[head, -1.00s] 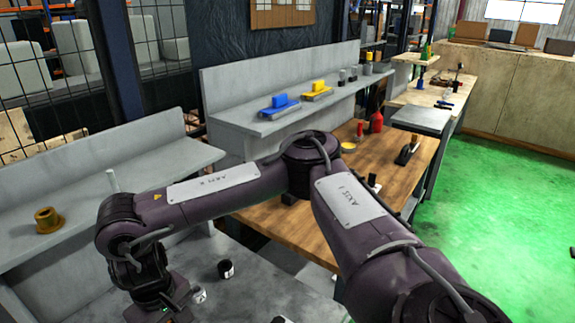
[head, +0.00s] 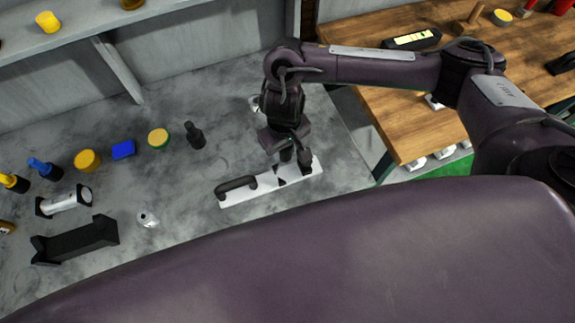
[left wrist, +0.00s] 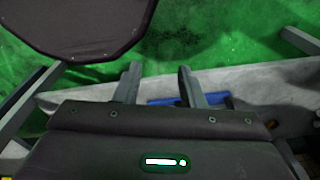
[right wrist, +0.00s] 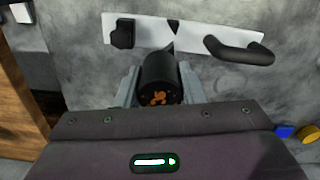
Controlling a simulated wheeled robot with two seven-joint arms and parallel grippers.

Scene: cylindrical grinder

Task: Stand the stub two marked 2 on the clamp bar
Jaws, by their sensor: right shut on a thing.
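My right gripper (right wrist: 158,88) is shut on a black cylindrical stub (right wrist: 160,75) with an orange mark on its end that looks like a 2. In the head view this gripper (head: 287,150) is over the far edge of the clamp bar (head: 268,182), between the curved black handle and the black knob. The clamp bar is a white strip with black triangles, and it also shows in the right wrist view (right wrist: 192,38). I cannot tell whether the stub touches it. My left gripper (left wrist: 158,82) is open and empty, and shows only in its own wrist view.
A small silver piece (head: 148,219), a black V-ended block (head: 75,240), a silver cylinder (head: 66,201) and a dark bottle (head: 195,136) stand left of the bar on the grey table. A wooden bench (head: 415,125) is to the right. Bare tabletop surrounds the bar.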

